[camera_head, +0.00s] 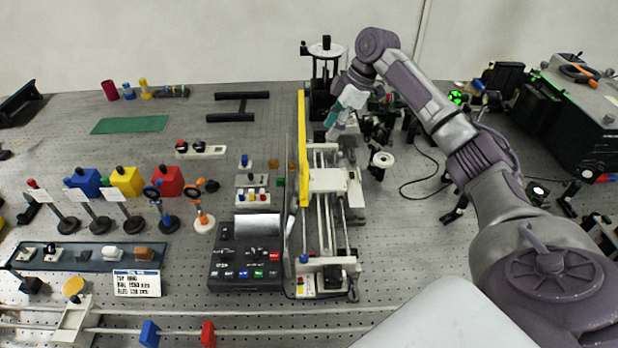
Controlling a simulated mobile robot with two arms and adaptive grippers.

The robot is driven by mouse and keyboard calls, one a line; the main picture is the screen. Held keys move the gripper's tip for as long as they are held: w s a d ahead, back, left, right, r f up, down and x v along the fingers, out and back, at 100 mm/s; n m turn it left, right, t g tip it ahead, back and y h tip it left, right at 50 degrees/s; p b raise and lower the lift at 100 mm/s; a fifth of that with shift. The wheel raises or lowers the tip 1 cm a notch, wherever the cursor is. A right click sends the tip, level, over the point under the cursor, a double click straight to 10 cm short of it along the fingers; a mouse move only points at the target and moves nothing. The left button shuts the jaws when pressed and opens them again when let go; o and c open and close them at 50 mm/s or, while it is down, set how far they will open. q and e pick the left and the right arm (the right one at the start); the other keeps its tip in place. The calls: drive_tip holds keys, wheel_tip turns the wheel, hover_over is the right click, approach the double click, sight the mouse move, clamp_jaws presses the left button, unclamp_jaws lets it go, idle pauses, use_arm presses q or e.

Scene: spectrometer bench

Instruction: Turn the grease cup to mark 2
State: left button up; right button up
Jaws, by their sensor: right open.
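My right arm reaches in from the right, and its gripper (338,117) hangs over the back of the linear stage (328,181). The gripper is open, with its fingers pointing down and left. I cannot clearly pick out the grease cup or mark 2 at this size; part of the stage under the gripper is hidden. A white round knob (382,160) sits to the right of the stage, apart from the gripper. A round dial (325,48) tops a dark post behind the gripper. My left gripper is out of view.
A tall yellow plate (303,150) stands along the stage's left side, close to the gripper. A black control box (246,270) lies front left. Dark optics and cables crowd the right. A green mat (130,125) lies at the back left, with bare bench around it.

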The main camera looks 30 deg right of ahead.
drive_tip(key=x, duration=0.5)
drive_tip(key=p+x, duration=0.1)
drive_tip(key=x, duration=0.4)
drive_tip(key=d+p+x, duration=0.1)
drive_tip(key=x, duration=0.4)
drive_tip(key=shift+s+f, duration=0.1)
drive_tip(key=shift+f, duration=0.15)
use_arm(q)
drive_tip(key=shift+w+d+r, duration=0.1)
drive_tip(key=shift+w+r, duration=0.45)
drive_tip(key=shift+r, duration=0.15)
use_arm(e)
drive_tip(key=shift+a+f, duration=0.2)
drive_tip(key=shift+f, duration=0.5)
clamp_jaws()
